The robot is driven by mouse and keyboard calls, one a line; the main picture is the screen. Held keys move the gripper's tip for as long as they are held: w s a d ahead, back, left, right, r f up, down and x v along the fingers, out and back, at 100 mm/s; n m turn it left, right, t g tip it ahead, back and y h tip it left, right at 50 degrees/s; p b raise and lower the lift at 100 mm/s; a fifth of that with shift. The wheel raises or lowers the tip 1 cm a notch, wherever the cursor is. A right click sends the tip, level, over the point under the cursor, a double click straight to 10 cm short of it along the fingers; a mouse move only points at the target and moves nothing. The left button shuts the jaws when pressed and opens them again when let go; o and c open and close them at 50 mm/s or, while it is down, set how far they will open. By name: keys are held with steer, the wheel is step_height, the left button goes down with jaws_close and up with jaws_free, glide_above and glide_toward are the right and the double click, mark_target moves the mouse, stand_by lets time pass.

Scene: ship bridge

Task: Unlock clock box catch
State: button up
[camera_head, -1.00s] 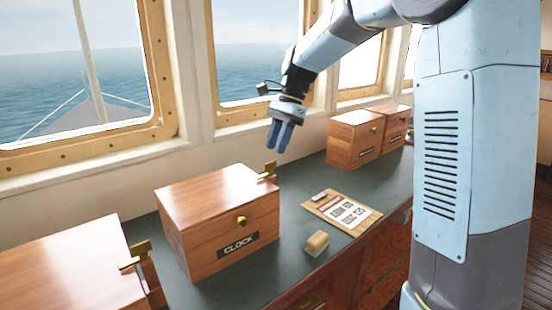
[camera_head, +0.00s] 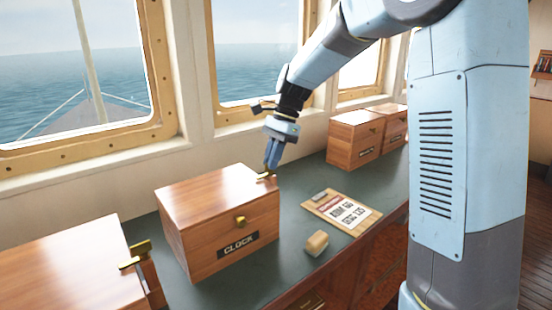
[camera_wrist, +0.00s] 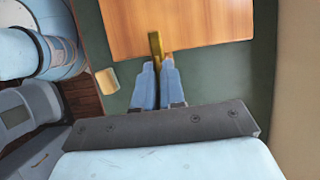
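The wooden clock box (camera_head: 205,205) with a CLOCK label stands on the dark green counter, its lid down. Its brass catch (camera_head: 265,177) is at the right end of the box top. My gripper (camera_head: 271,168) is at this catch, pointing down, and hides its upright part. In the wrist view the brass catch (camera_wrist: 155,45) runs from the box edge in between my fingertips (camera_wrist: 158,66). The fingers are close together with a thin gap and appear shut on the catch. The clock box top (camera_wrist: 200,25) also shows there.
Another wooden box (camera_head: 70,265) with a brass catch (camera_head: 135,255) stands at the near left. More boxes (camera_head: 355,138) stand farther back. A clipboard (camera_head: 342,210) and a small tan block (camera_head: 316,243) lie right of the clock box. Windows rise behind the counter.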

jaws_close()
